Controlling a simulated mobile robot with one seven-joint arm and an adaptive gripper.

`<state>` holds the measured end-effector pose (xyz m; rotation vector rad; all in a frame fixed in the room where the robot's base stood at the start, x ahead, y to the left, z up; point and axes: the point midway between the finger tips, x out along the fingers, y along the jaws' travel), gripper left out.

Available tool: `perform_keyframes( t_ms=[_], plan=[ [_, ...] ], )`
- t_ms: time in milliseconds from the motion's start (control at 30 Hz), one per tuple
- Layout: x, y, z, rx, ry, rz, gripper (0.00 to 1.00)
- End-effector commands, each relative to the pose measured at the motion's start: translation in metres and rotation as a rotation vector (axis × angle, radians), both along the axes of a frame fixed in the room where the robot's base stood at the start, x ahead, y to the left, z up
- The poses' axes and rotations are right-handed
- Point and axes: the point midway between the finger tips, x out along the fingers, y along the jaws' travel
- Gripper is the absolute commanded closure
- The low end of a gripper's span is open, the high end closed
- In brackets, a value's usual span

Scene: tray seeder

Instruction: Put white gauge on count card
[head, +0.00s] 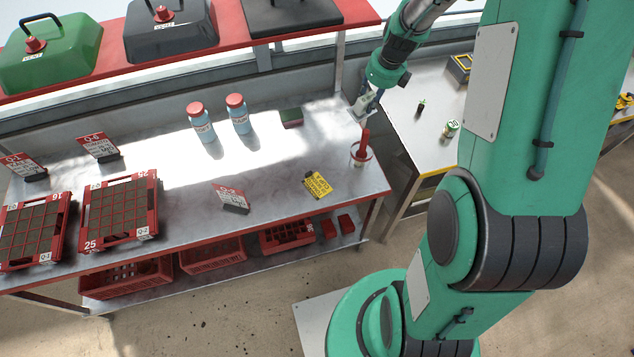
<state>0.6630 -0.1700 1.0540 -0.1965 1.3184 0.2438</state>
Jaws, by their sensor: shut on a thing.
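My gripper (368,104) hangs over the back right corner of the metal bench, shut on a small pale thing that looks like the white gauge (361,103). The gauge is small and partly hidden by the fingers.
A cup with a red-handled tool (361,154) stands between my gripper and the card's right side. Two blue jars (240,119) and a dark green block (291,117) stand behind. A red-topped sign (232,199) stands left of the card. Seed trays (121,209) fill the left.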

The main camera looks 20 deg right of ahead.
Motion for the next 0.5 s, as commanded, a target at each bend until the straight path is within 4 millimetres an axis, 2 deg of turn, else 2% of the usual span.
perform_keyframes(
  t_ms=[33,200,500],
  plan=[
    [-0.010,0.015,0.001,-0.003,0.008,0.024,1.00],
    [-0.044,0.056,0.002,-0.014,0.034,0.100,1.00],
    [-0.112,0.118,0.000,-0.039,0.081,0.233,1.00]
  ],
)
